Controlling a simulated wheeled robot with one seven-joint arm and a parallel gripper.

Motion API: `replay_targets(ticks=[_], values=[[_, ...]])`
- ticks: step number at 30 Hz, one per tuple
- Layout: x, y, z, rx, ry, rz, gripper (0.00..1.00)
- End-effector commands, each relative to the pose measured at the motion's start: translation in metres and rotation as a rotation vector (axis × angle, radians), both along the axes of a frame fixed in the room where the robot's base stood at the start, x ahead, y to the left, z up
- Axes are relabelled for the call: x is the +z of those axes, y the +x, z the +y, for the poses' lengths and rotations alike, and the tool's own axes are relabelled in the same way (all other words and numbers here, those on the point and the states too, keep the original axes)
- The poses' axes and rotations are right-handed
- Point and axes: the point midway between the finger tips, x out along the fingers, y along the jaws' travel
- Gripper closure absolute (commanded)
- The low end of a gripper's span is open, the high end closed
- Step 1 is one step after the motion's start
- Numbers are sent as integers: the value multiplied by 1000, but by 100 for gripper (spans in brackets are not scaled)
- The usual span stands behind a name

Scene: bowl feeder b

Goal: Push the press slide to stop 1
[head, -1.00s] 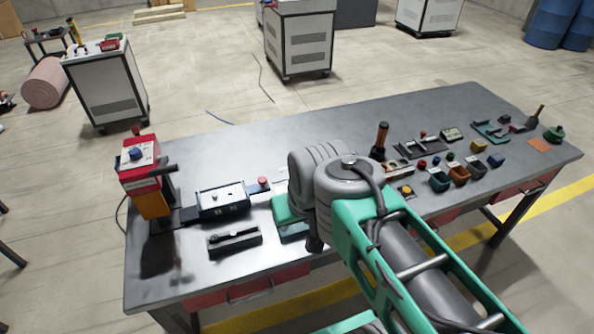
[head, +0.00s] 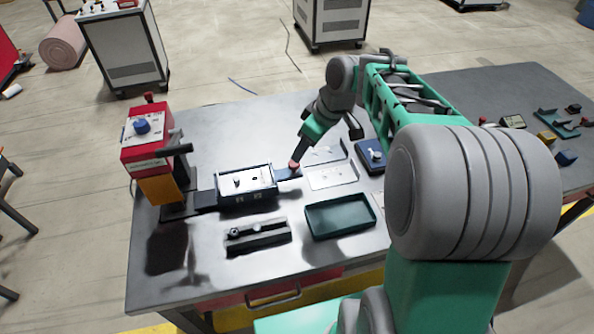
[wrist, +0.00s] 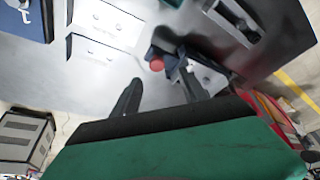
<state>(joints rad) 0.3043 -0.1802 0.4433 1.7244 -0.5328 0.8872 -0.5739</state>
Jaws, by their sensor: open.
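The press (head: 155,150), red above orange with a blue knob, stands at the table's left end. To its right is a dark slide unit (head: 246,203) with a pale top and small front marks too small to read. A blue bar (head: 284,174) with a red knob (head: 295,167) sticks out of its right end. My gripper (head: 301,152) is just above and beside the red knob. In the wrist view my gripper (wrist: 160,88) is open, and the red knob (wrist: 157,64) shows ahead, between the lines of its fingers. I cannot tell whether they touch.
A dark slotted block (head: 257,236) and a green tray (head: 340,217) lie in front. Pale plates (head: 331,177) and a blue box (head: 371,155) lie right of the knob. The table (head: 225,125) is bare behind the slide unit.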

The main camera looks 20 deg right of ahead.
Motion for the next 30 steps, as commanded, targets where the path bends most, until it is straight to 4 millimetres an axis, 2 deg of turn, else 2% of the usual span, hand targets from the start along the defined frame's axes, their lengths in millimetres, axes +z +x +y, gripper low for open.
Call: replay_targets(ticks=[1,5,15,25,30], values=[[-12,7,-4,32,4,-6,48],[-22,14,-2,64,8,-12,48],[-75,29,13,56,7,-11,48],[-81,31,14,55,5,-14,49],[-81,31,14,54,6,-14,63]])
